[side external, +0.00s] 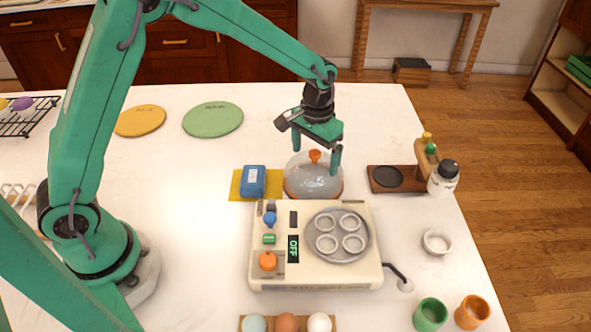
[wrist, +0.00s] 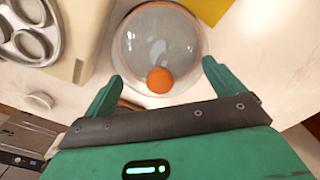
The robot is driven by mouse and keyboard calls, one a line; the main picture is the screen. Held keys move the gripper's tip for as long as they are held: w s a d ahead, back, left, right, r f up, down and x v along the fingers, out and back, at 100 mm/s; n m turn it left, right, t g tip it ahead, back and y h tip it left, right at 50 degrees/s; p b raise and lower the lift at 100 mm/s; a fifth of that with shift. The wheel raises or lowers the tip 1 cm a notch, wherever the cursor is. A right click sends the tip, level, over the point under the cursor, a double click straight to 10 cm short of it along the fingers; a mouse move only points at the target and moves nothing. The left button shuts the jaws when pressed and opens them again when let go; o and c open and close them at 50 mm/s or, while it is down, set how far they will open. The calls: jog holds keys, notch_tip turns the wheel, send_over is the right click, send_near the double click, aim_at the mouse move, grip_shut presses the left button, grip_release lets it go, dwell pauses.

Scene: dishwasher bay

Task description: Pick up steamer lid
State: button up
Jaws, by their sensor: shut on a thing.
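The steamer lid (side external: 313,183) is a clear dome with an orange rim and an orange knob (side external: 315,156). It is behind the cream cooker, beside the blue packet. My gripper (side external: 316,161) is above it, its green fingers set wide on either side of the dome and shut on it. In the wrist view, the lid (wrist: 160,38) fills the top middle, and its knob (wrist: 160,80) shows between the fingers of my gripper (wrist: 163,68). The knob itself is apart from both fingers. I cannot tell whether the lid is clear of the surface under it.
The cream cooker (side external: 265,220), with a round grey cup tray, stands in front of the lid. The blue packet (side external: 253,181) lies on a yellow mat (side external: 236,189) at its left. A dark wooden board (side external: 405,173) and a white bottle (side external: 443,179) are to the right. The table behind is mostly clear.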

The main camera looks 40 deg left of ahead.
jog(key=shift+r, duration=0.45)
jog(key=r, duration=0.3)
jog(key=shift+s+d+r, duration=0.1)
jog(key=shift+s+d, duration=0.05)
jog(key=shift+d, duration=0.1)
jog(key=s+d+r, duration=0.6)
jog(key=s+d, duration=0.1)
jog(key=d, duration=0.1)
jog(key=shift+s+r, duration=0.25)
jog(key=shift+s, duration=0.1)
jog(key=shift+d, duration=0.15)
jog(key=s+d+r, duration=0.2)
jog(key=d, duration=0.5)
jog(key=shift+s+d, duration=0.2)
jog(key=shift+s, duration=0.05)
jog(key=shift+f, duration=0.15)
notch_tip(320, 180, down, 6)
dwell(0.3)
jog(key=shift+f, duration=0.2)
dwell(2.2)
